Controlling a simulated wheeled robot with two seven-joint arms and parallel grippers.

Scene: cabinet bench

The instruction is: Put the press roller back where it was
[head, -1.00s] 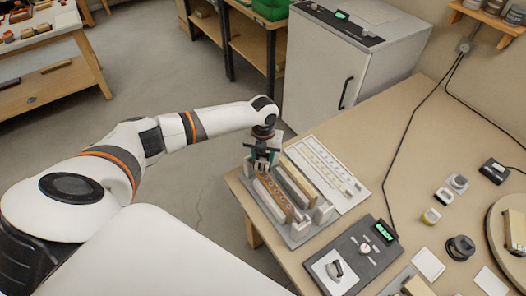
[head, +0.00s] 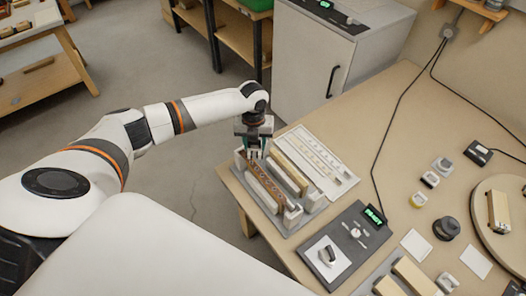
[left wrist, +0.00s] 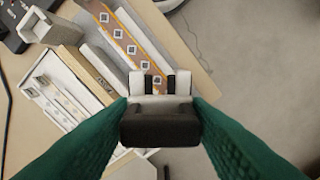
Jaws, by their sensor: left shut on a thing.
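My left gripper (head: 256,152), with green fingers, points down at the far end of the grey jig (head: 282,230). In the left wrist view its fingers are shut on a dark, rounded piece (left wrist: 160,127) with a pale grey forked part (left wrist: 150,85) beyond it. I take this to be the press roller, but its full shape is hidden. The jig carries pale bars and a brown strip (left wrist: 118,32) with white squares. Whether the held piece touches the jig I cannot tell. My right gripper is not in view.
A white marked board (head: 318,165) lies beside the jig. A control panel (head: 345,243) with a green display stands near it. Small items and a round turntable (head: 487,236) are at the right. A grey cabinet (head: 325,70) stands behind; the floor left of the bench is clear.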

